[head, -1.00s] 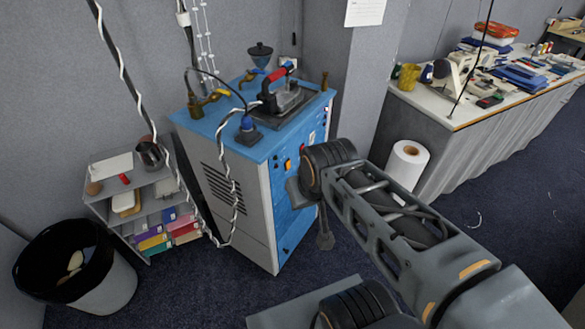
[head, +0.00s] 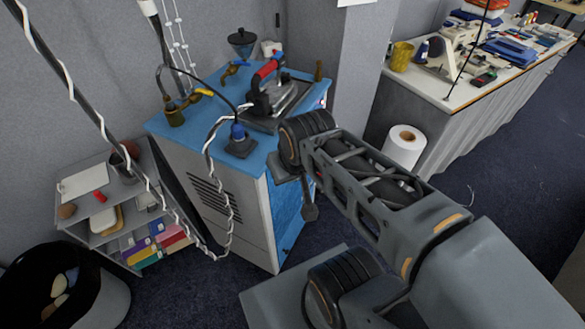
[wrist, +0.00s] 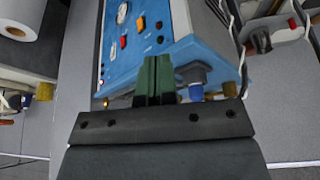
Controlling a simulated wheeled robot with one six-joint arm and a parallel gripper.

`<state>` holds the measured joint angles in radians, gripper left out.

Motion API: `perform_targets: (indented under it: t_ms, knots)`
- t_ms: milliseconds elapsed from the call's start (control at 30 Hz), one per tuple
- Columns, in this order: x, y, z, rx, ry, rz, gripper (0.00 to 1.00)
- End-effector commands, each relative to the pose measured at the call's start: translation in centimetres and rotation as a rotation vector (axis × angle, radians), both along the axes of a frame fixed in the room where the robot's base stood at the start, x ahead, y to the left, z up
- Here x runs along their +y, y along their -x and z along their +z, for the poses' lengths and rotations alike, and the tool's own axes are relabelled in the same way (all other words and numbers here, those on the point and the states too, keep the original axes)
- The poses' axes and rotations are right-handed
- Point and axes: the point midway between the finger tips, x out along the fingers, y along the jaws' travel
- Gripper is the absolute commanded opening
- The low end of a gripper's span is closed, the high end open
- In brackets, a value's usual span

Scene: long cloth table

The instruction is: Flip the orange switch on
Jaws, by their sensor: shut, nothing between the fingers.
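In the wrist view, the orange switch (wrist: 140,23) is on the blue control panel (wrist: 137,62) of a steam-iron cabinet. It sits near the top of the picture, beside a red switch (wrist: 124,41) and small black parts. My gripper (wrist: 155,62) has its green fingers together, with nothing between them. The fingertips point toward the panel and appear below the orange switch in the picture; the gap in depth is hard to judge. In the head view, my arm hides the orange switch and most of the panel on the cabinet (head: 222,205).
An iron (head: 275,95) and a blue plug (head: 238,140) with cords are on the cabinet top. A shelf (head: 100,215) and a bin (head: 95,300) stand left. A paper roll (head: 405,146) and a long table (head: 440,92) are right. Open carpet lies in front.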

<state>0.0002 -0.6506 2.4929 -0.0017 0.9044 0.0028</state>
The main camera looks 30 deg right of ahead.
Motion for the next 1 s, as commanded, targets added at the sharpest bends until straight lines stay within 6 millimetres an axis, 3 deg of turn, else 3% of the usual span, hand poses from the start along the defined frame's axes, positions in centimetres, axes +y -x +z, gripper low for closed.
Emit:
perform_targets:
  t_ms: [167,367,500,600,800,1000]
  knots:
    - [-0.4,-0.1,-1.3,0.027,-0.029,-0.028,0.00]
    - [-2.8,-1.5,-8.0,0.152,-0.276,-0.215,0.00]
    - [-5.9,-3.3,-12.3,0.169,-0.538,-0.375,0.00]
    - [-8.6,-4.6,-14.5,0.124,-0.710,-0.474,0.00]
    - [-14.1,-6.1,-16.9,-0.016,-0.944,-0.608,0.00]
    - [-16.6,-6.4,-17.3,-0.099,-1.025,-0.657,0.00]
